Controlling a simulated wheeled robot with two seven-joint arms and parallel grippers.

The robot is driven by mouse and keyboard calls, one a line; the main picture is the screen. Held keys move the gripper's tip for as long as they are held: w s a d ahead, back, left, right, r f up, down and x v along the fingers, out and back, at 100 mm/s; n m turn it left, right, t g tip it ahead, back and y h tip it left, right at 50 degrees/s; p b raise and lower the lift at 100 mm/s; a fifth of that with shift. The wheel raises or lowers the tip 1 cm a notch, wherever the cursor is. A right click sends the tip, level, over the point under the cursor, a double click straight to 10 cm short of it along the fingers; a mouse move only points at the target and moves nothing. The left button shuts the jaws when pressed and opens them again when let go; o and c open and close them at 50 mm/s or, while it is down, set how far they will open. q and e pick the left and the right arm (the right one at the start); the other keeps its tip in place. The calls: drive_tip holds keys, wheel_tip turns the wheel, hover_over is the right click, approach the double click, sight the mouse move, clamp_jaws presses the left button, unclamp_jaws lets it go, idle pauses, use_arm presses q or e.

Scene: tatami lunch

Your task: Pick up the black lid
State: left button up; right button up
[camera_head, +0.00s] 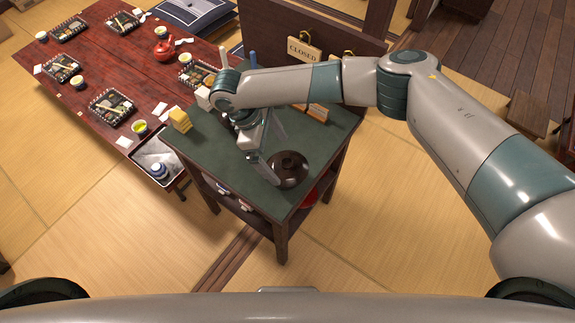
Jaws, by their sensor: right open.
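The black lid (291,168) is a dark, round, glossy dome lying on the green-topped side table (275,207), near its front right edge. My right gripper (270,170) points down at the lid's left side, with a finger close to its rim. I cannot tell whether it touches the lid. The gripper is open and nothing shows held in it. The right arm reaches in from the right and hides part of the table top behind the gripper. My left gripper is not in view.
A yellow block (180,121) stands at the table's left edge. A CLOSED sign (304,50) hangs on a dark panel behind. The long red table (115,75) at left holds lunch boxes and a red teapot (164,50). A metal tray (158,160) is at its corner.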

sight(288, 162)
drive_tip(key=shift+d+f+p, duration=0.3)
drive_tip(key=shift+d+p, duration=0.1)
drive_tip(key=shift+p, duration=0.2)
drive_tip(key=p+x, duration=0.2)
drive_tip(key=x, duration=0.1)
drive_tip(key=shift+d+f, duration=0.15)
drive_tip(key=shift+d, duration=0.3)
drive_tip(key=shift+f, duration=0.35)
drive_tip(key=c, duration=0.8)
drive_tip(key=shift+c, duration=0.2)
drive_tip(key=shift+r, duration=0.1)
